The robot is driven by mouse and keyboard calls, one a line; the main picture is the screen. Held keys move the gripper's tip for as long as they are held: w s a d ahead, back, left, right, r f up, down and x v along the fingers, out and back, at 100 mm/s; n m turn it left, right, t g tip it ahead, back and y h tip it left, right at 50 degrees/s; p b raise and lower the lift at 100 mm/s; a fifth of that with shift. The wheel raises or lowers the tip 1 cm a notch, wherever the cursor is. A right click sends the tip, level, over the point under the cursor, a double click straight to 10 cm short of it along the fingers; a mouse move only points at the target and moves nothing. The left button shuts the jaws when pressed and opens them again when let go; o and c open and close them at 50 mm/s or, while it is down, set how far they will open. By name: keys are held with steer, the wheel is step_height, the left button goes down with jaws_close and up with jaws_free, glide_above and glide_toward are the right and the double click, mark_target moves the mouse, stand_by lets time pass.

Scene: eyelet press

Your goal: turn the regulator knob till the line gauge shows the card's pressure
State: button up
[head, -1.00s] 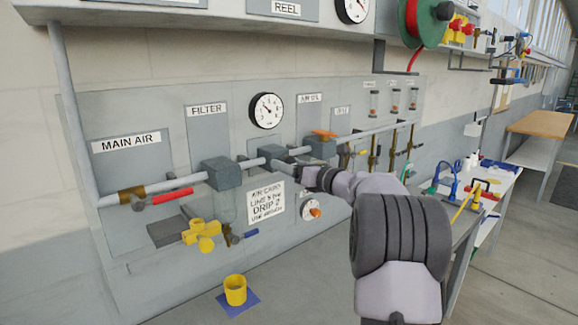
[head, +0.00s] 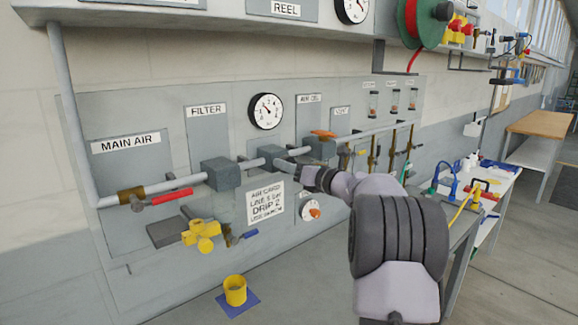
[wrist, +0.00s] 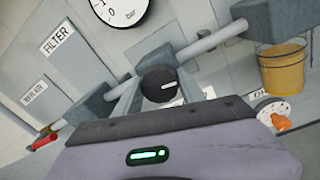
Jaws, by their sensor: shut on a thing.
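The regulator knob (wrist: 158,84) is black and round with a white mark, and sits between my gripper's fingers in the wrist view. My gripper (head: 300,172) is shut on the knob. In the head view the wrist hides most of the knob. The line gauge (head: 266,111) is a white dial on the panel above the regulator; its needle points to the upper left, but the figures are too small to read surely. In the wrist view the gauge (wrist: 119,6) is cut off by the top edge.
A pipe runs across the panel through the filter block (head: 221,174). A red-handled valve (head: 171,197) is at left, an orange handle (head: 323,134) to the right. A yellow cup (head: 235,290) stands on a blue mat below. An orange-knobbed dial (head: 312,211) sits low right.

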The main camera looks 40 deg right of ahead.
steer(key=m+p, duration=0.1)
steer(key=m, duration=1)
steer(key=shift+t+p, duration=0.3)
steer(key=shift+p, duration=0.1)
steer(key=m+p, duration=0.1)
steer(key=m, duration=0.2)
steer(key=shift+r+m+h, duration=0.1)
steer(key=shift+m+h, duration=0.2)
steer(key=shift+m, duration=0.1)
steer(key=m+p, duration=0.1)
steer(key=m, duration=0.2)
steer(key=shift+m, duration=0.3)
steer(key=m+p, duration=0.2)
steer(key=m, duration=0.2)
steer(key=shift+h, duration=0.3)
steer(key=m+p, duration=0.2)
steer(key=m, duration=0.2)
steer(key=shift+r, duration=0.1)
steer(key=shift+m+h+p, duration=0.3)
steer(key=shift+m+p, duration=0.35)
steer(key=shift+m, duration=1.05)
